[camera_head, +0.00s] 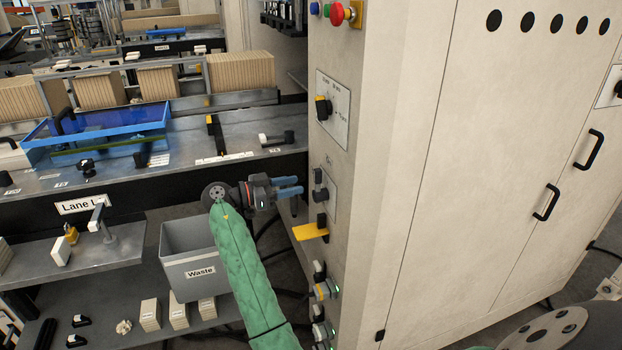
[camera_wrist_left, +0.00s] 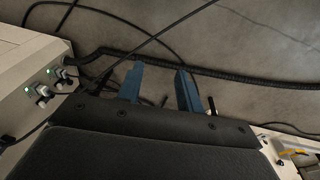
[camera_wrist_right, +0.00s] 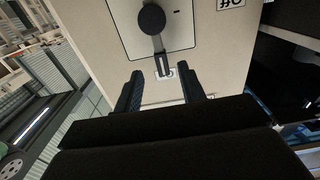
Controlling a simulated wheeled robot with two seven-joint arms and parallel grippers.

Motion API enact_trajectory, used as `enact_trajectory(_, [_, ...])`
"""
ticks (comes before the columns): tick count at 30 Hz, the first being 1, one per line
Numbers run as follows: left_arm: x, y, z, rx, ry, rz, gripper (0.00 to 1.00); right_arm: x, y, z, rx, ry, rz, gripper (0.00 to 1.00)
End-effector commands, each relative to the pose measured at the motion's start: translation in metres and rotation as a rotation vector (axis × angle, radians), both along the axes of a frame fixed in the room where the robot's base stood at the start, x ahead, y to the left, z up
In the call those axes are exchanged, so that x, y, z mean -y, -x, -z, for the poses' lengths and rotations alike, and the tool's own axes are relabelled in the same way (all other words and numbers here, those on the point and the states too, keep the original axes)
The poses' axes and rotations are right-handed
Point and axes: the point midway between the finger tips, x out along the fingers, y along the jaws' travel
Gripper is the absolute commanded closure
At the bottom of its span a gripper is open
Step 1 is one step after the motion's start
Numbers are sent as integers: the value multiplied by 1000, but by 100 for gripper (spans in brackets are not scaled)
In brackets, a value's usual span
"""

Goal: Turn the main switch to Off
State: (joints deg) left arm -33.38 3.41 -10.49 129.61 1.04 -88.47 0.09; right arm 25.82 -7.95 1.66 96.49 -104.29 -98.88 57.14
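The main switch appears to be the black rotary handle (camera_head: 320,187) on a pale plate marked "On", on the narrow side of the beige cabinet. In the right wrist view a black round knob with a lever (camera_wrist_right: 152,20) sits on a white plate, the lever's end lying ahead, between the finger lines. My right gripper (camera_head: 290,187) is open and empty, its blue fingers pointing at the handle from the left, apparently a little apart from it. My left gripper (camera_wrist_left: 158,84) is open and empty above the grey floor; I cannot make it out in the head view.
A yellow part (camera_head: 310,232) juts out below the handle. Another black selector (camera_head: 323,108) sits above it, and green-lit connectors (camera_head: 325,290) below. A grey waste bin (camera_head: 195,270) stands beside my right arm. Black cables (camera_wrist_left: 165,60) cross the floor near my left gripper.

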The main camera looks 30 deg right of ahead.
Motion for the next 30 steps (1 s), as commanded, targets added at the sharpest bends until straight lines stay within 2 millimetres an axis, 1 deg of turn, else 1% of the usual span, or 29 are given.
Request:
enact_trajectory(4, [0, -1, -2, 6, 1, 0, 64, 2, -1, -5, 8, 13, 8, 60])
enact_trajectory(7, [1, -4, 0, 17, 3, -2, 64, 8, 1, -6, 8, 13, 8, 60])
enact_trajectory(8, [2, -4, 8, 11, 2, -3, 64, 11, 1, -6, 8, 13, 8, 60])
enact_trajectory(9, [2, -4, 22, 3, 1, -2, 64, 14, 2, -6, 8, 13, 8, 60])
enact_trajectory(21, [-1, -4, 91, -2, -10, -2, 64, 53, 12, -6, 5, 12, 6, 60])
enact_trajectory(27, [-3, -1, 118, -5, -15, -2, 64, 68, 15, -5, 7, 11, 7, 60])
enact_trajectory(30, [-4, 1, 126, -5, -16, -2, 64, 72, 16, -4, 7, 11, 6, 60])
